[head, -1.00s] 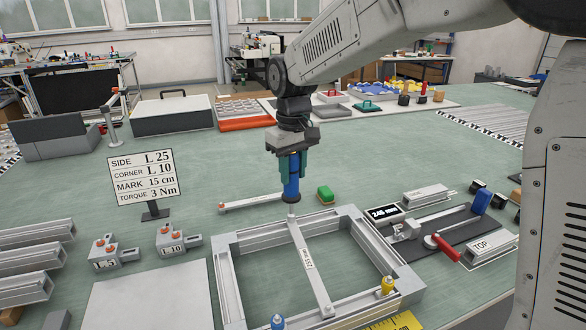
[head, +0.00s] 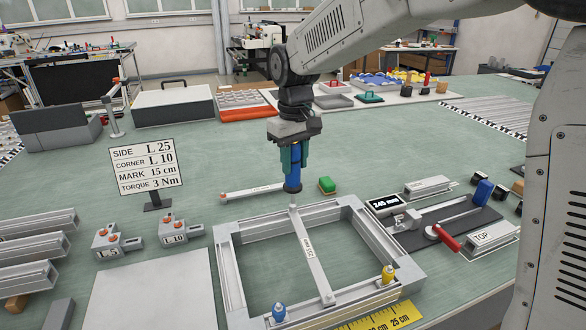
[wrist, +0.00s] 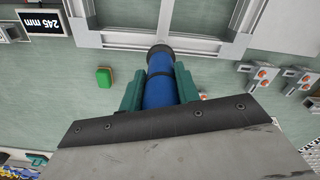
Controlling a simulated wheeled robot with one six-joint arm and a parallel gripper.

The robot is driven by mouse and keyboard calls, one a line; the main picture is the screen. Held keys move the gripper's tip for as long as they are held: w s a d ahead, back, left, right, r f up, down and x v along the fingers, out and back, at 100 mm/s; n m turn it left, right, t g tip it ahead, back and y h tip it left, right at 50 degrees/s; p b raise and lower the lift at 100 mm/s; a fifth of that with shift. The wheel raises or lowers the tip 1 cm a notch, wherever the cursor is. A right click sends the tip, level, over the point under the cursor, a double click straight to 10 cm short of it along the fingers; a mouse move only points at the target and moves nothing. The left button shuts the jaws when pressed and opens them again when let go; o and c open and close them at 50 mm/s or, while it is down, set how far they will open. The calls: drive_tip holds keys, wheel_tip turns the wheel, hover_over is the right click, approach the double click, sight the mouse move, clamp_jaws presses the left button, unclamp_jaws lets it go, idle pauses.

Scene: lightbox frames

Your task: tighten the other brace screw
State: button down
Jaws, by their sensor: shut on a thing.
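My gripper (head: 293,160) is shut on a blue screwdriver-like tool (head: 294,175) with a dark collar, held upright. In the wrist view its teal fingers stand on either side of the tool (wrist: 160,90). The tool's tip points down at the far end of the brace (head: 311,255), a light bar with a printed label across the inside of the grey metal frame (head: 230,265). I cannot tell whether the tip touches; the screw at that end is hidden or too small to see. The brace's near end meets the frame's near side.
A blue peg (head: 279,312) and a yellow peg (head: 388,274) stand on the frame's near side. A green block (head: 327,185) lies behind the frame. A red-handled fixture (head: 445,238) is at right, grey blocks (head: 172,230) at left. A sign (head: 146,168) stands behind them.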

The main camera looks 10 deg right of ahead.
drive_tip(key=shift+f, duration=0.1)
idle(0.3)
drive_tip(key=shift+r, duration=2.6)
